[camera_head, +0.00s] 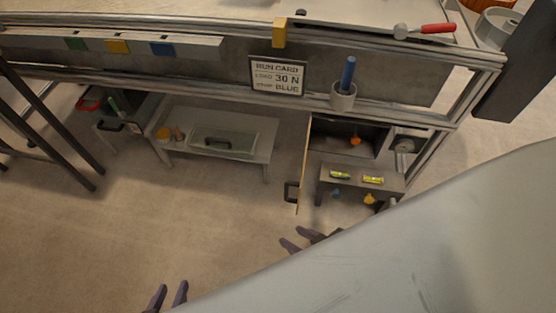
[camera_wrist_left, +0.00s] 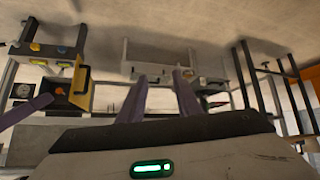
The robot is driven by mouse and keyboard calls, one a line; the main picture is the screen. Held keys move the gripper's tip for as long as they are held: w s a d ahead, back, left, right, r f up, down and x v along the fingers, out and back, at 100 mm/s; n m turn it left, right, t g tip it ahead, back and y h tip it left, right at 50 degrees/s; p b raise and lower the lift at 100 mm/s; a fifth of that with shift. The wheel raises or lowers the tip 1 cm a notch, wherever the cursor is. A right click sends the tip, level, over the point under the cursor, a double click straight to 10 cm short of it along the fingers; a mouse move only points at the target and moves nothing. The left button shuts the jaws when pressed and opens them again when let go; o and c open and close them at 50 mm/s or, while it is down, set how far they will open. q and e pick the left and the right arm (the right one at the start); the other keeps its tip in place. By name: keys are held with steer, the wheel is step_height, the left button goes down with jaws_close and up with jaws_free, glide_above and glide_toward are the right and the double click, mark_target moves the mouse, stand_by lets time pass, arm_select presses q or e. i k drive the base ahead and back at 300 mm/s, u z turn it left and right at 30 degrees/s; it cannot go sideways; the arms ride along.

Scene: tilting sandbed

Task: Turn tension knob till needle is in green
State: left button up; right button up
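A round gauge (camera_head: 405,146) is mounted at the right end of the bench frame; its needle and any green zone are too small to read. It also shows in the left wrist view (camera_wrist_left: 21,90), which is upside down. An orange knob (camera_head: 355,141) sits in a dark open cabinet left of the gauge; whether it is the tension knob I cannot tell. My left gripper (camera_head: 170,292) is open and empty over the floor, its fingers apart in the left wrist view (camera_wrist_left: 160,85). My right gripper (camera_head: 291,238) is open and empty, below the cabinet, touching nothing visible.
The cabinet's door (camera_head: 304,165) stands open toward me. A low table (camera_head: 255,137) carries a tray. A run card (camera_head: 277,76) reads load 30 N, blue. Floor between is clear.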

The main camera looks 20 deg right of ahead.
mark_target(356, 140)
steer(key=u, duration=0.6)
steer(key=i, duration=0.8)
steer(key=z, duration=2.25)
